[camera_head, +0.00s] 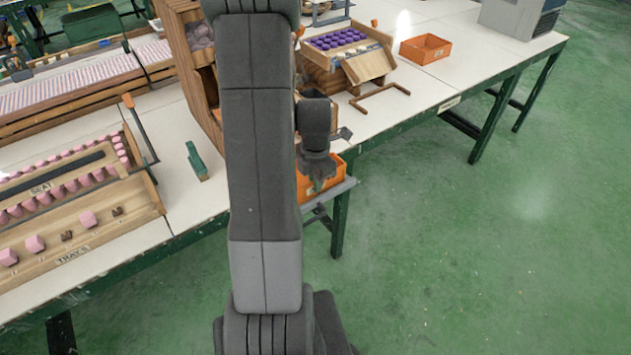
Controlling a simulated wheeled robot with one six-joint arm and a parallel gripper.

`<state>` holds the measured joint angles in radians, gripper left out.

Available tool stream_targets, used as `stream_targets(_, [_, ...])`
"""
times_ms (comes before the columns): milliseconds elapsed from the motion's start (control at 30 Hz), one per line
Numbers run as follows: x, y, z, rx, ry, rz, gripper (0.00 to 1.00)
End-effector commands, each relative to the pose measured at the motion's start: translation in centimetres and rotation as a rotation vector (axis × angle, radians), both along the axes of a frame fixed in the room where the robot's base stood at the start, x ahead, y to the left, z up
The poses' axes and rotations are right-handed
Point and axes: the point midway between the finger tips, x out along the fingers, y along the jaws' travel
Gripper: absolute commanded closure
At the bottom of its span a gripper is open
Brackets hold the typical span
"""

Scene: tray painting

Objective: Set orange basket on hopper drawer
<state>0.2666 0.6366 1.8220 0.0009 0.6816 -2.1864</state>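One orange basket (339,172) is at the table's front edge, partly hidden behind my arm and gripper. It sits on or just above a thin grey plate (338,192) that juts out from the edge; I cannot tell whether they touch. This plate may be the hopper drawer. My gripper (318,184) points down at the basket, with its fingertips over the basket's near side. The fingers are too small and dark to tell whether they grip it. A second orange basket (425,48) stands on the table at the back right.
A tall wooden cabinet (180,45) stands left of my arm. A wooden rack with purple pieces (338,40) is on the right table. A wooden tray with pink pieces (120,205) and a small green block (195,158) are at left. The green floor at right is clear.

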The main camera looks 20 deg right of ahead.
Motion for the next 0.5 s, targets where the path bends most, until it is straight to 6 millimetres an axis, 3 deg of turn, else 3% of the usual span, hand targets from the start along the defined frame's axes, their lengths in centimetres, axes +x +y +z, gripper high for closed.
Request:
stream_targets(67, [0.00,0.00,0.05,0.000,0.000,0.000,0.75])
stream_targets(500, [0.06,-0.02,1.04,0.000,-0.002,0.000,0.75])
